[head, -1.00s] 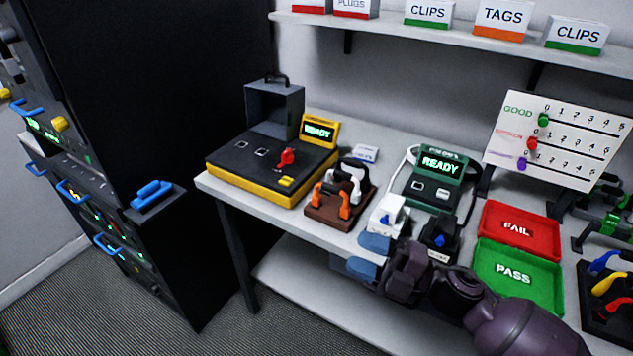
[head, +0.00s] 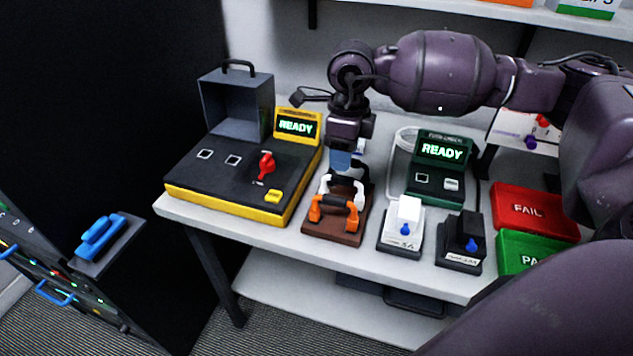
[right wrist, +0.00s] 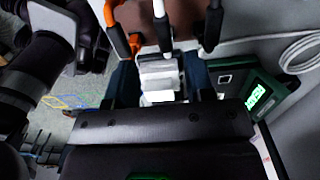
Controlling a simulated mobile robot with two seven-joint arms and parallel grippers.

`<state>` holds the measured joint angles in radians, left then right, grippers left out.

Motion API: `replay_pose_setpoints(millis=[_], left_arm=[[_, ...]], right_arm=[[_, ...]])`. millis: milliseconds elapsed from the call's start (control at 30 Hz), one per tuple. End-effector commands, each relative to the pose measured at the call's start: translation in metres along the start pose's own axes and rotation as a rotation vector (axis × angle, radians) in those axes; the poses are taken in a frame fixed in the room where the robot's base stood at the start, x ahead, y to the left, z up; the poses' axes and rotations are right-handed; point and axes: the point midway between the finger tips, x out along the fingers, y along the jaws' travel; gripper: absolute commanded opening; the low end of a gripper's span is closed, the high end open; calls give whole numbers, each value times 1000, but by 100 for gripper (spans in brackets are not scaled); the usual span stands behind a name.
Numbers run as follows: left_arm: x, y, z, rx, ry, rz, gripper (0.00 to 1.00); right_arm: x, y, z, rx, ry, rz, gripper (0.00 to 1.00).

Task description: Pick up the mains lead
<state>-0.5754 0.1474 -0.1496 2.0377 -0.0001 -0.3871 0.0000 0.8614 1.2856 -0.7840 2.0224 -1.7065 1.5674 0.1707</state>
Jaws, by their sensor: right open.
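A brown rack (head: 322,226) on the bench holds an orange lead (head: 333,207), a white lead (head: 329,188) and a black lead at the back, partly hidden; no label shows which is the mains lead. My right gripper (head: 343,160) is open, pointing down just above the back of the rack. In the right wrist view the orange (right wrist: 112,22), white (right wrist: 161,25) and black (right wrist: 213,25) leads show at the top. A pale block (right wrist: 161,78) lies between the blue fingers, with no clear grip on it. My left gripper is not in view.
A yellow-black tester (head: 230,185) stands left of the rack, a green tester (head: 437,165) to its right. White (head: 402,225) and black (head: 462,242) units stand at the front. Red (head: 535,208) and green (head: 515,248) trays lie right. A dark cabinet (head: 110,110) stands left.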

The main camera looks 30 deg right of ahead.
Motion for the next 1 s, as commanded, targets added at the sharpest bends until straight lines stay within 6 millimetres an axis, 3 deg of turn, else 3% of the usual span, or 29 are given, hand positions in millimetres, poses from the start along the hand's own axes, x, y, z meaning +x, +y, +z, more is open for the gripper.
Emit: replay_pose_setpoints(millis=[167,400,733,1000], left_arm=[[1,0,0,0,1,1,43],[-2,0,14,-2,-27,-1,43],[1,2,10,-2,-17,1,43],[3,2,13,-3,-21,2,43]], right_arm=[[6,-4,-3,3,12,-21,49],[41,-4,-2,2,11,-16,49],[64,-6,-2,3,10,-16,49],[100,-8,-2,2,10,-15,49]])
